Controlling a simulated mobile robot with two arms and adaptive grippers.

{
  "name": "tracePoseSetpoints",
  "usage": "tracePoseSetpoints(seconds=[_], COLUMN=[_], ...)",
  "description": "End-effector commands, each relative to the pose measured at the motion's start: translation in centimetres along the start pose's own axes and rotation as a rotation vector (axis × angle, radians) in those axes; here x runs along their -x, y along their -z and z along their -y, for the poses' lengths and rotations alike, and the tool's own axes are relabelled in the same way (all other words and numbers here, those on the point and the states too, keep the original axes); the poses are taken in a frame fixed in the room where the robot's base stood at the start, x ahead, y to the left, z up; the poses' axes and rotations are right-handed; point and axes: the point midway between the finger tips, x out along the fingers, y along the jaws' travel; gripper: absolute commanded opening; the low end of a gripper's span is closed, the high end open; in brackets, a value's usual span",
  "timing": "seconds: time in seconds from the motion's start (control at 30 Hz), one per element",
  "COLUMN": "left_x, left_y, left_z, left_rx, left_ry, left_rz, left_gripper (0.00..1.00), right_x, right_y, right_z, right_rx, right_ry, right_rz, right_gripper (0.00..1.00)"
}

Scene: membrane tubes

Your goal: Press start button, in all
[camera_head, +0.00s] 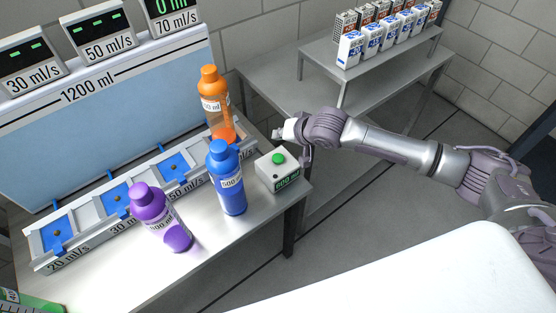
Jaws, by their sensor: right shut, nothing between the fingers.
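The start button is the green round cap (278,159) on a small white box (270,175) at the table's right corner. The box's front display reads about 600 ml. My right gripper (287,132) is shut and empty, just behind and slightly right of the button box, with its arm reaching in from the right. It looks apart from the green cap. My left gripper is not in view.
A blue bottle (228,184) stands left of the box, an orange bottle (215,100) behind it, and a purple bottle (158,215) further left. A tray with blue slots (115,209) runs along the table (118,277). Cartons (352,50) stand on a grey stepped shelf.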

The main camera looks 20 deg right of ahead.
Motion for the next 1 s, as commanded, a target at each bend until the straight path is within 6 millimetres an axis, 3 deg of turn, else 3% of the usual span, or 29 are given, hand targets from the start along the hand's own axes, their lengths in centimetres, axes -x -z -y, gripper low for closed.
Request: tracePoseSetpoints(seconds=[0.03,0.3,0.53,1.0], left_x=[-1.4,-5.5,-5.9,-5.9], left_y=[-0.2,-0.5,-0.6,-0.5], left_z=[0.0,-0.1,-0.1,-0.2], left_rx=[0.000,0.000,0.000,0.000], left_ry=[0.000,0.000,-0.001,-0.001], left_rz=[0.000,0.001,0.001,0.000], left_gripper=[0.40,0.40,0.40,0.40], right_x=[-0.9,-3.4,-4.6,-4.7], right_y=[-0.6,-2.4,-3.3,-3.4], right_z=[-0.7,-2.5,-3.3,-3.4], right_rx=[0.001,0.001,0.000,0.000], right_ry=[0.000,0.000,0.000,0.000], right_rz=[-0.001,-0.001,0.000,-0.001], right_gripper=[0.00,0.00,0.00,0.00])
